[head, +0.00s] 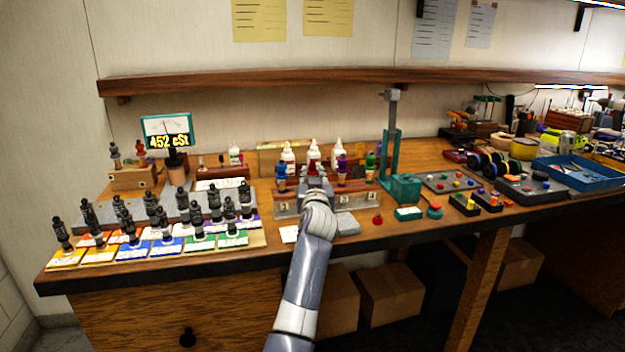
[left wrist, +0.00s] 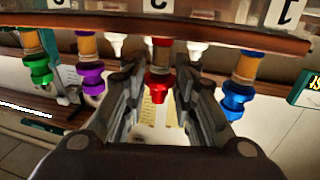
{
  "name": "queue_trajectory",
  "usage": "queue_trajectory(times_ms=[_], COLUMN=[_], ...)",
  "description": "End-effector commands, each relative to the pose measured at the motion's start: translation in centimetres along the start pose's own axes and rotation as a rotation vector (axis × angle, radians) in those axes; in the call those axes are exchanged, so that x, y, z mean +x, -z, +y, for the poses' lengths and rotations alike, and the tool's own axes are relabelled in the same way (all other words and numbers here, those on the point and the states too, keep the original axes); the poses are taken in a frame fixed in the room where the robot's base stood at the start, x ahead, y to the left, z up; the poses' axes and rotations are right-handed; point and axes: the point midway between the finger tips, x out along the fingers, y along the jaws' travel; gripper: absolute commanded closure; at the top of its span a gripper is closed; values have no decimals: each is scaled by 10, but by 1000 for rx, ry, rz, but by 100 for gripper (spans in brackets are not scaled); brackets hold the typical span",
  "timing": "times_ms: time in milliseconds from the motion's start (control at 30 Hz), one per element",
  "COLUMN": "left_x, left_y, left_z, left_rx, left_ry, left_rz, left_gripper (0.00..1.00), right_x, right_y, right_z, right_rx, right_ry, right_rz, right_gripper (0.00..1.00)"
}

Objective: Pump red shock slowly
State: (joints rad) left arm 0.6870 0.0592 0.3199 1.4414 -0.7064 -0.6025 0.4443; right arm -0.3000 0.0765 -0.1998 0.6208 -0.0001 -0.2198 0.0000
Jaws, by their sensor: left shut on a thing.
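The red shock (left wrist: 159,84) stands in a wooden rack (head: 360,199), between a blue shock (head: 281,177) and a purple shock (head: 341,169). A green shock (head: 370,166) is farther right. In the head view its red top (head: 313,166) shows just behind my left gripper (head: 315,186). In the left wrist view, which looks upside down, the fingers of my left gripper (left wrist: 162,76) lie on both sides of the red shock and are shut on it. The contact itself is partly hidden. My right gripper is not in view.
A meter (head: 167,132) reading 452 cSt stands at the back left. Several black shocks on coloured cards fill the left of the workbench (head: 262,262). A green press (head: 403,187) stands right of the rack. White bottles (head: 337,152) stand behind it.

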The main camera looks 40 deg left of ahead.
Motion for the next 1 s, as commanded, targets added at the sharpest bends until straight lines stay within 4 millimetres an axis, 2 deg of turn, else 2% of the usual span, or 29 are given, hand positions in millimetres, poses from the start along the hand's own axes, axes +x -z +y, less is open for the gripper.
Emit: queue_trajectory(times_ms=[333, 367, 433, 700, 800, 1000], left_x=[0, 0, 0, 0, -1, -14], left_y=[0, 0, 0, 0, -1, -1], left_z=[0, 0, 0, 0, 0, 1], left_rx=[0, 0, 0, 0, 0, 0], left_ry=[0, 0, 0, 0, 0, -1], left_rz=[1, 1, 1, -1, -1, 0], left_gripper=[98, 67, 51, 50, 50, 50], right_x=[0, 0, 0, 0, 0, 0], right_y=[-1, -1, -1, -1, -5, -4], right_z=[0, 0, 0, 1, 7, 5], right_rx=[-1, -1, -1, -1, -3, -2], right_ry=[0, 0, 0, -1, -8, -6], right_rz=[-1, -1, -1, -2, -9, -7], right_gripper=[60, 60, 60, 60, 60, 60])
